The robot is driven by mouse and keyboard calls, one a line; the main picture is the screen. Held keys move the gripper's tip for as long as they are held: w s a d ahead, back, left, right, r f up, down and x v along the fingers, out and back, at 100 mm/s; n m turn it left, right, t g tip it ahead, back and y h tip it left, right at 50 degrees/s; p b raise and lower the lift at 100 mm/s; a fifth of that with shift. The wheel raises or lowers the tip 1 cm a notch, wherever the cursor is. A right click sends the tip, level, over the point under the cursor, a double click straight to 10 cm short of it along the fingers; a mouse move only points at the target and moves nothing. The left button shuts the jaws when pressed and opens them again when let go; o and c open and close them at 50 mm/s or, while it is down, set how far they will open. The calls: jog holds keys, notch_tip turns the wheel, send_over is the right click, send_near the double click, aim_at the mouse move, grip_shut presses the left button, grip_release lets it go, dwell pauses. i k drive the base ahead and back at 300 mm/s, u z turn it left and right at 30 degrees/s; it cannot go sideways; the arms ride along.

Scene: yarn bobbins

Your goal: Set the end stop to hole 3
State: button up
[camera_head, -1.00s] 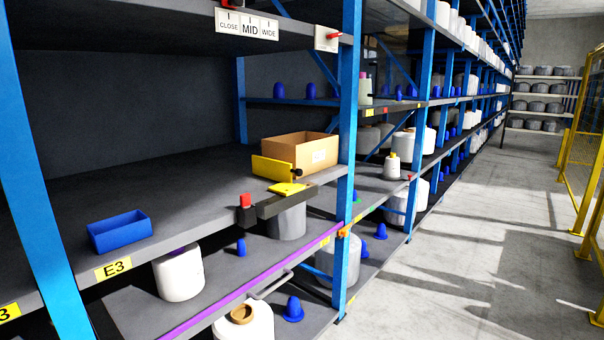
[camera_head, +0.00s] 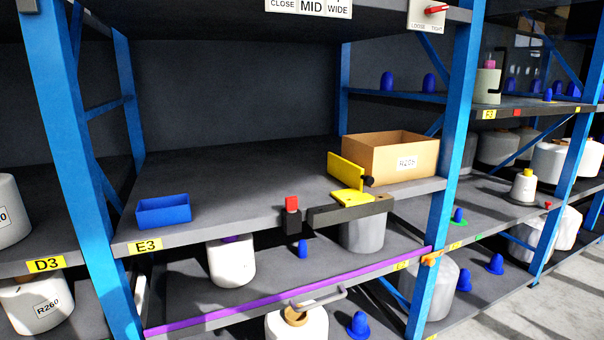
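A yellow end stop (camera_head: 347,172) with an upright plate and a black knob (camera_head: 369,181) stands at the front edge of the E3 shelf. A flat yellow piece (camera_head: 352,198) lies just below it, on top of a dark bar (camera_head: 335,215) along the shelf edge. Small marks show on the flat piece and bar, but I cannot read hole numbers or tell which hole the stop is in. My gripper is not in view.
A cardboard box (camera_head: 415,146) sits right behind the stop. A red-topped black block (camera_head: 292,218) is left of the bar, and a blue bin (camera_head: 163,211) is further left. Blue uprights (camera_head: 452,130) flank the bay. The shelf middle is clear.

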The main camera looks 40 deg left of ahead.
aim_at(351, 175)
jog(key=u, duration=0.75)
jog(key=i, duration=0.85)
jog(key=u, duration=0.75)
